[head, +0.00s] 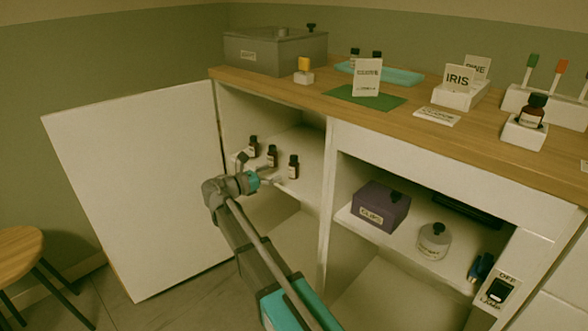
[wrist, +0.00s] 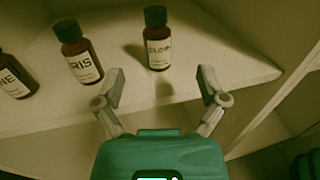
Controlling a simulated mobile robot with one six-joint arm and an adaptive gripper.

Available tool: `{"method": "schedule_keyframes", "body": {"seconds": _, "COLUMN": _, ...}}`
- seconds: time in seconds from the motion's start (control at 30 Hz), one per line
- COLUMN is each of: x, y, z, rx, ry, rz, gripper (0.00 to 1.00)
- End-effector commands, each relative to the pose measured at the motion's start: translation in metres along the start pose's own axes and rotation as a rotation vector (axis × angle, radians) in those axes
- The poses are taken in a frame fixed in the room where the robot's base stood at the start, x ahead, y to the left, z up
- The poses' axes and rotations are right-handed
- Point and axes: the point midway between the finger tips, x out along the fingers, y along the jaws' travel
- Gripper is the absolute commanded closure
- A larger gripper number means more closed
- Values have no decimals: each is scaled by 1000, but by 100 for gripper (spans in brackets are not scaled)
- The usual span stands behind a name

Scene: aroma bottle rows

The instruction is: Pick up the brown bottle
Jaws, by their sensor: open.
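Three small brown bottles with black caps and pale labels stand upright in a row on the upper shelf of the open left cabinet. In the wrist view, the bottle labelled CLOVE (wrist: 157,52) stands ahead of my gripper (wrist: 160,86), between the lines of its open fingers but beyond the tips. The IRIS bottle (wrist: 80,60) and a partly cut-off bottle ending in "NE" (wrist: 16,80) stand to its left. In the head view, the row shows as a right bottle (head: 293,168), a middle one (head: 272,156) and a left one (head: 253,147). My gripper (head: 262,171) is empty.
The cabinet's white door (head: 140,190) stands open at left. A divider (head: 324,200) is right of the row. Another brown bottle (head: 533,112) sits in a white holder on the wooden counter.

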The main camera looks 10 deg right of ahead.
Motion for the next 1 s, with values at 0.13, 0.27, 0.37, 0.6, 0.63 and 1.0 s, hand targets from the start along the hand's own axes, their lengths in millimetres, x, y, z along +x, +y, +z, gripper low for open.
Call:
{"method": "schedule_keyframes", "body": {"seconds": 0.13, "x": 20, "y": 0, "z": 0, "rx": 0, "ry": 0, "rz": -2, "gripper": 9}}
{"method": "schedule_keyframes", "body": {"seconds": 0.27, "x": 30, "y": 0, "z": 0, "rx": 0, "ry": 0, "rz": -2, "gripper": 9}}
{"method": "schedule_keyframes", "body": {"seconds": 0.37, "x": 34, "y": 0, "z": 0, "rx": 0, "ry": 0, "rz": -1, "gripper": 9}}
{"method": "schedule_keyframes", "body": {"seconds": 0.6, "x": 34, "y": 0, "z": 0, "rx": 0, "ry": 0, "rz": -1, "gripper": 9}}
{"method": "schedule_keyframes", "body": {"seconds": 0.63, "x": 34, "y": 0, "z": 0, "rx": 0, "ry": 0, "rz": -1, "gripper": 9}}
{"method": "schedule_keyframes", "body": {"seconds": 1.0, "x": 57, "y": 3, "z": -3, "rx": 0, "ry": 0, "rz": -3, "gripper": 9}}
